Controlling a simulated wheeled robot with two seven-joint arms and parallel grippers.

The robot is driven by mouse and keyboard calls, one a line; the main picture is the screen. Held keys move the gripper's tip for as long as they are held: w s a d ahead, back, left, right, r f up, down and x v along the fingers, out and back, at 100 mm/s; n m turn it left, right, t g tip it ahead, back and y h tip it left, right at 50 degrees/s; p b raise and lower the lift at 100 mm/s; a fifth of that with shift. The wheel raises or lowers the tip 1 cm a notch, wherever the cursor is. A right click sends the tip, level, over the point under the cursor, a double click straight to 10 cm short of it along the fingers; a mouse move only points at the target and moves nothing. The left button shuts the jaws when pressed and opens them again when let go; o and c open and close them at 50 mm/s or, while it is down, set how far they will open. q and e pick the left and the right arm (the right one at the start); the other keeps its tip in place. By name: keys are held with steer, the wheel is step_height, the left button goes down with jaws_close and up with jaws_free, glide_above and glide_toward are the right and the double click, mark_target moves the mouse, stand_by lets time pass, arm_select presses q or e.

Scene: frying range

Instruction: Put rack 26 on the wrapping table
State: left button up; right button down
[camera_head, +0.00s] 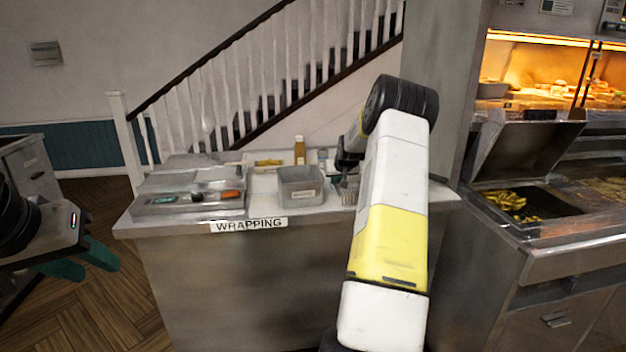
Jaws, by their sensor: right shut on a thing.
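The wrapping table (270,265) is a steel counter with a "WRAPPING" label on its front edge. My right arm reaches across the table's right part. My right gripper (346,168), dark and partly hidden by my own arm, is shut on a small grey wire rack (348,190), apparently rack 26; its number cannot be read. The rack is at the tabletop beside a grey bin; I cannot tell whether it touches the surface. My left gripper (82,263) is open and empty at the left, over the floor, with its teal fingers apart.
On the table stand the grey bin (301,185), a brown bottle (299,150) and a steel device (190,195) at the left. A fryer with a chip tray (525,203) stands at the right. A stair railing (270,75) rises behind. Wooden floor is clear at front left.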

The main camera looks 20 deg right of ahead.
steer(key=shift+f, duration=0.1)
steer(key=c, duration=1.5)
jaws_free()
